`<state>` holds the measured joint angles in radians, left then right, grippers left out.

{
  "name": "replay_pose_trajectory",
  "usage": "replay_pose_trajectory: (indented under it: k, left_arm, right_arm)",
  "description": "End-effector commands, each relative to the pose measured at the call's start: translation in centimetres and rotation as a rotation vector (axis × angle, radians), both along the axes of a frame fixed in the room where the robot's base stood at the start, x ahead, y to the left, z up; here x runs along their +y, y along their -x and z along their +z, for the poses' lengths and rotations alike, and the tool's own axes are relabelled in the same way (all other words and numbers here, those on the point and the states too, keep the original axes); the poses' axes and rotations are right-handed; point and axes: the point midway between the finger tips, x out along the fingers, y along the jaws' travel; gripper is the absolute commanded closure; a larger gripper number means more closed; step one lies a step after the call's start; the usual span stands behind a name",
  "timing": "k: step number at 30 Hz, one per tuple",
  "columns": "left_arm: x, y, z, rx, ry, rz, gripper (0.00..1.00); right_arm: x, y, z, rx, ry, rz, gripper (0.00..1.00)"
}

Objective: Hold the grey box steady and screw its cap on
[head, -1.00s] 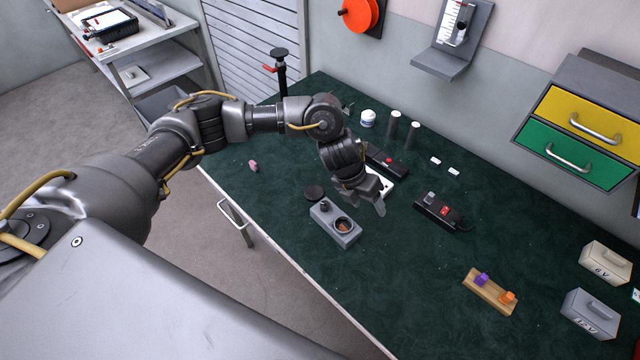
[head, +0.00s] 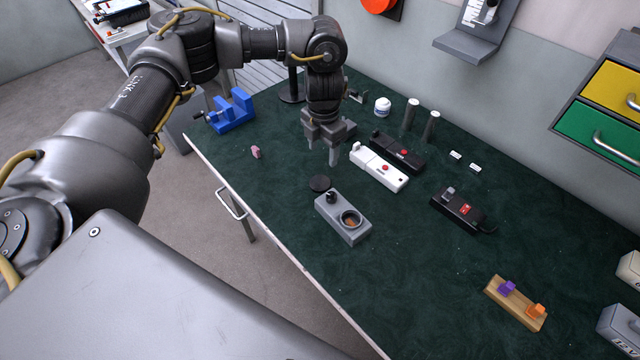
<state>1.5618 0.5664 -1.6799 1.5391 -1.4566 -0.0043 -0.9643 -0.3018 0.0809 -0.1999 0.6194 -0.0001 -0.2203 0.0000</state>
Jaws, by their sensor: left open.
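The grey box (head: 337,230) sits on the green bench top, with a round, threaded-looking opening (head: 350,219) on its right part and a dark knob (head: 332,197) on its left part. The opening is uncovered. A black round disc, which looks like the cap (head: 320,183), lies just behind the box, close to its far left corner. My left gripper (head: 322,152) is open and empty, pointing down behind the disc and apart from it and the box. My right gripper is out of view.
A white device (head: 379,168) and a black one (head: 397,150) lie right of my left gripper. A black switch box (head: 459,208) is farther right. A blue vise (head: 233,112) and a small pink piece (head: 256,152) are left.

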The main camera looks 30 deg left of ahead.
Motion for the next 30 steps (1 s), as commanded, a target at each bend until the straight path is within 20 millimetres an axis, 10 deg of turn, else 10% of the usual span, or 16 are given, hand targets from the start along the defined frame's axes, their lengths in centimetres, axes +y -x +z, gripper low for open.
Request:
replay_pose_trajectory:
  k: [30]
  left_arm:
    - [0.2,0.7,-7.9,0.004,-0.001,0.003,0.40]
  right_arm:
    - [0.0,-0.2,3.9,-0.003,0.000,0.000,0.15]
